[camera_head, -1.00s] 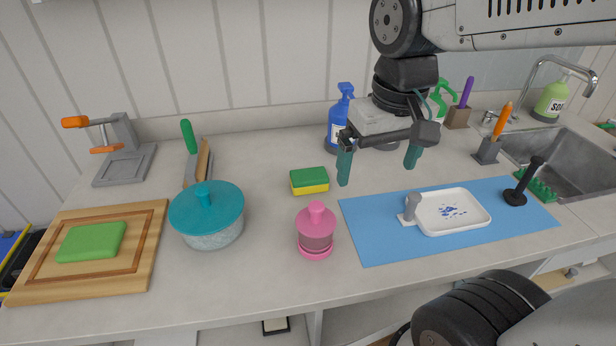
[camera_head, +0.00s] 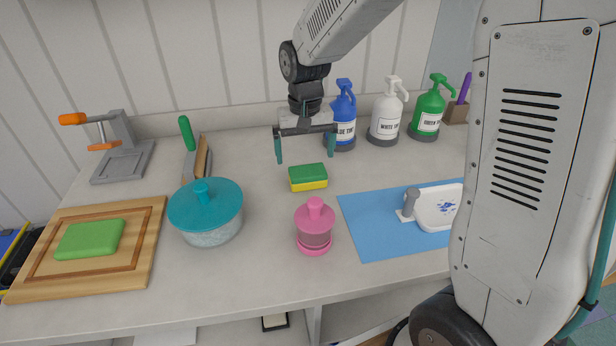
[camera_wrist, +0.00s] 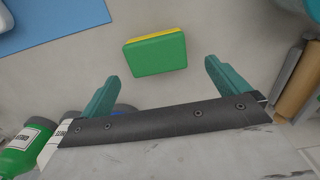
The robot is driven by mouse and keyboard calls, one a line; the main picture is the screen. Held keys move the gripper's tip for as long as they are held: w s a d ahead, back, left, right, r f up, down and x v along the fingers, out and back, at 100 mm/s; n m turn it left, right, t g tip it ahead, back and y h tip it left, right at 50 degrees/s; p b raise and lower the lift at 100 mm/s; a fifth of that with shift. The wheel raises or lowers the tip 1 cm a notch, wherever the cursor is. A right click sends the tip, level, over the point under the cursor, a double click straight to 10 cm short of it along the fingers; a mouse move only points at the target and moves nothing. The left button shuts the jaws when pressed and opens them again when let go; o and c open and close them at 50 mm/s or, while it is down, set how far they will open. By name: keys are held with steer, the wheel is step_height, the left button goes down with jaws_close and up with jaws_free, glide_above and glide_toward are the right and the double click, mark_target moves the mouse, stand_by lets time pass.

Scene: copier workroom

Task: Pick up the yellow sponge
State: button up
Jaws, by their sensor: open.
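The yellow sponge (camera_head: 308,185) lies flat on the counter, with a green top layer and a yellow layer below. In the wrist view the sponge (camera_wrist: 156,53) sits ahead of and between the fingers, apart from both. My gripper (camera_head: 305,158) is open and empty, above the counter just behind the sponge in the head view. Its two teal fingertips show in the wrist view (camera_wrist: 160,72), spread wider than the sponge. Nothing hides the sponge in either view.
A pink jar (camera_head: 314,228) stands in front of the sponge, and a teal-lidded pot (camera_head: 207,218) is to its left. Blue (camera_head: 343,118), white (camera_head: 386,115) and green (camera_head: 429,110) pump bottles stand behind at right. A blue mat (camera_head: 370,238) with a white tray (camera_head: 436,218) lies right.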

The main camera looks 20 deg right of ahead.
mark_target(308, 170)
steer(key=f, duration=0.6)
steer(key=shift+s+d+f, duration=0.2)
steer(key=shift+f, duration=0.05)
steer(key=c, duration=0.9)
